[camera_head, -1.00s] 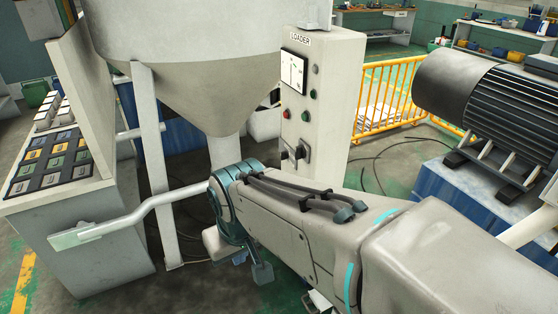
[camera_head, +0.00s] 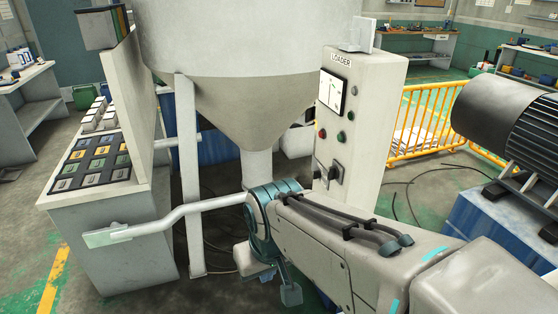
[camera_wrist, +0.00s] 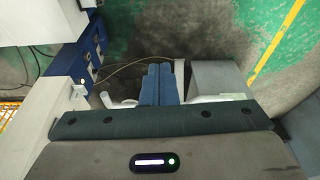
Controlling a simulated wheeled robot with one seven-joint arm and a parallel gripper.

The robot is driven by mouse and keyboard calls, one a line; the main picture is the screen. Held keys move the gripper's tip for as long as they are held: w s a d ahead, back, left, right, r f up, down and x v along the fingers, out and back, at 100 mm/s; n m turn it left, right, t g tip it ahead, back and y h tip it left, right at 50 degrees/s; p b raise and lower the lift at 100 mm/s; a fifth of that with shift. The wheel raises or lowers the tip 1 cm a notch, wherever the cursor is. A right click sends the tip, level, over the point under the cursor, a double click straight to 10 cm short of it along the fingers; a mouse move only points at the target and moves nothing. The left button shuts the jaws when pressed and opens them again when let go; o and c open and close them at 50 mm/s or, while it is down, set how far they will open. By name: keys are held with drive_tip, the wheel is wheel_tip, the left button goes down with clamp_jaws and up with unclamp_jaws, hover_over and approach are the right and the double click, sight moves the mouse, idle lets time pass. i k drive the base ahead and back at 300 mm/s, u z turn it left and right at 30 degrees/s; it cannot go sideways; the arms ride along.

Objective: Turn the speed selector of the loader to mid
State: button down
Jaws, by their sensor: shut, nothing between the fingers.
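The loader is a tall pale cabinet (camera_head: 372,130) with a LOADER label, a white gauge (camera_head: 333,92) and small coloured buttons. Low on its front are two dark rotary knobs, one nearer the right (camera_head: 336,172) and one at the left edge (camera_head: 317,168). I cannot read their markings or tell which is the speed selector. My gripper (camera_wrist: 161,84) is shut and empty in the wrist view, its fingers pointing over the floor. A pale panel, likely the cabinet (camera_wrist: 55,108), with a small knob (camera_wrist: 80,89), shows to its left. In the head view my arm largely hides the gripper.
A hopper (camera_head: 240,90) on legs stands left of the loader. A keypad console (camera_head: 110,215) with a projecting pale handle bar (camera_head: 170,218) is further left. A large motor (camera_head: 510,120) on a blue base and a yellow railing (camera_head: 425,125) are at the right. Cables lie on the floor.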

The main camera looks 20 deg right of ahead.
sight(316, 174)
drive_tip(key=u, duration=0.25)
drive_tip(key=i, duration=0.95)
drive_tip(key=z, duration=0.6)
